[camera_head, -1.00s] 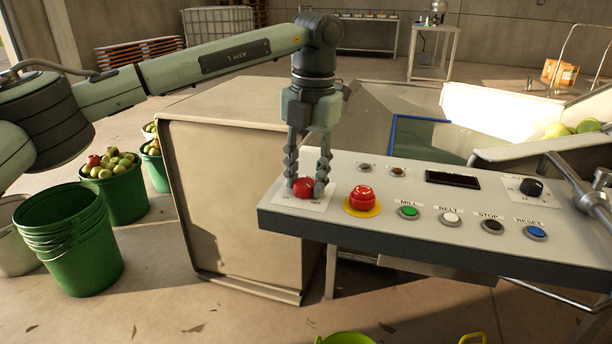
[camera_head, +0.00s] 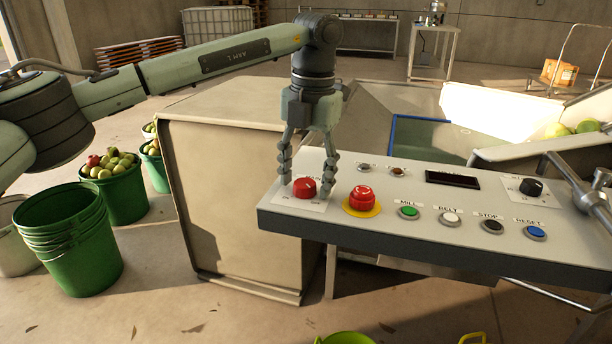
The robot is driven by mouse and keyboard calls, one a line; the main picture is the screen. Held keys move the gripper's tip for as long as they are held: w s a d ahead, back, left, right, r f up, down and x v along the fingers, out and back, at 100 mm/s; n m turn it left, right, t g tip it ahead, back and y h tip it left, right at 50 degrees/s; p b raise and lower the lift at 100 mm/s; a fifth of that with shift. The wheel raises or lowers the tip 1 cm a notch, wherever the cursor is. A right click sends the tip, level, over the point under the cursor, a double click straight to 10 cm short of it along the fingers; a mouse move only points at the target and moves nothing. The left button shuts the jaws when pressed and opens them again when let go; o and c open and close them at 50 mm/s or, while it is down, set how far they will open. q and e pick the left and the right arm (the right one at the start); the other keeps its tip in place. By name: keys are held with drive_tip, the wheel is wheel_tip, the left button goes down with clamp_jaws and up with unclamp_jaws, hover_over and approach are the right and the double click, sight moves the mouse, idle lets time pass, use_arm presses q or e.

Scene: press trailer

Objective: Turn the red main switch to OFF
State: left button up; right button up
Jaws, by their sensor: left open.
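The red main switch (camera_head: 304,188) is a red knob on a white plate at the left end of the grey control panel (camera_head: 390,231). A pale mark shows on the knob. My left gripper (camera_head: 307,185) points straight down over the switch, with its two fingers spread on either side of the knob. It is open, and gaps show between the fingers and the knob. My right gripper is not in view.
A red mushroom button (camera_head: 362,197) on a yellow ring sits just right of the switch. Further right are a green button (camera_head: 408,212), white, black and blue buttons, and a black dial (camera_head: 531,187). A beige cabinet (camera_head: 235,205) stands behind left. Green buckets (camera_head: 75,245) stand at left.

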sight(310, 184)
use_arm(q)
wheel_tip(310, 184, up, 12)
drive_tip(key=shift+s+d, duration=0.2)
drive_tip(key=shift+d, duration=0.2)
